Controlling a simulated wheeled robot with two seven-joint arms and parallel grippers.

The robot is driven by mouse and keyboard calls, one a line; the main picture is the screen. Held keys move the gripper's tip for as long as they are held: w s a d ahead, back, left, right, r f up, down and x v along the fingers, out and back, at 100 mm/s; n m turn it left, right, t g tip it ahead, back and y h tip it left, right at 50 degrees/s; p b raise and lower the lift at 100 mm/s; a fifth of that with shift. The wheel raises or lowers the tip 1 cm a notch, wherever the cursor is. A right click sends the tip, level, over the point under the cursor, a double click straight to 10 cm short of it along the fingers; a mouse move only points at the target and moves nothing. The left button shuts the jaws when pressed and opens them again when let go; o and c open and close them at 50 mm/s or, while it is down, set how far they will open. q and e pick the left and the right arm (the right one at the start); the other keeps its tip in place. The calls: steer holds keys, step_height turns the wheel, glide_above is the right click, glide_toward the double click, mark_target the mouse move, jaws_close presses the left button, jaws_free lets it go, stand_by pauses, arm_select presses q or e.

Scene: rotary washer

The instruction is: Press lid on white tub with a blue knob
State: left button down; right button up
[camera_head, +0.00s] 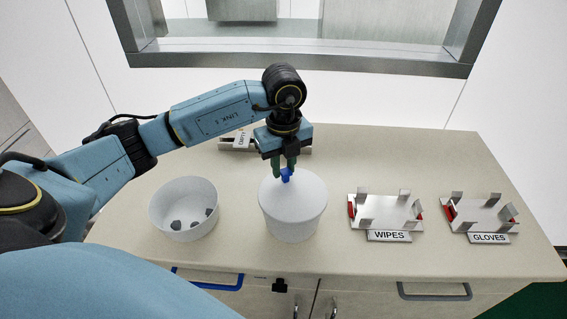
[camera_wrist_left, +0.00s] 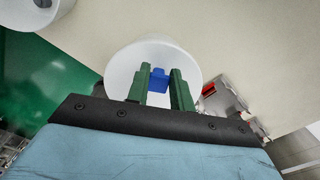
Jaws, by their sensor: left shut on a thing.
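The white tub (camera_head: 291,226) stands upright on the counter with its white lid (camera_head: 305,190) over the top. The lid's blue knob (camera_head: 286,175) is at its middle. My left gripper (camera_head: 285,172) comes down from above, and its green fingers are shut on the blue knob. In the left wrist view the knob (camera_wrist_left: 158,79) sits between the two fingers, with the lid (camera_wrist_left: 125,66) behind it. The lid looks level on the tub, but I cannot tell whether it is fully seated. My right gripper is not in view.
An open white bowl (camera_head: 184,190) with several dark pieces in it stands left of the tub. Metal racks labelled WIPES (camera_head: 385,213) and GLOVES (camera_head: 481,217) stand to the right. Another labelled holder (camera_head: 240,141) is behind my gripper. The counter's (camera_head: 415,160) back right is clear.

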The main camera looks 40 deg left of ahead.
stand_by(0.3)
arm_select(q)
steer(key=c, duration=1.1)
jaws_free()
steer(key=shift+c, duration=0.2)
steer(key=shift+r, duration=0.1)
step_height(320, 180, up, 13)
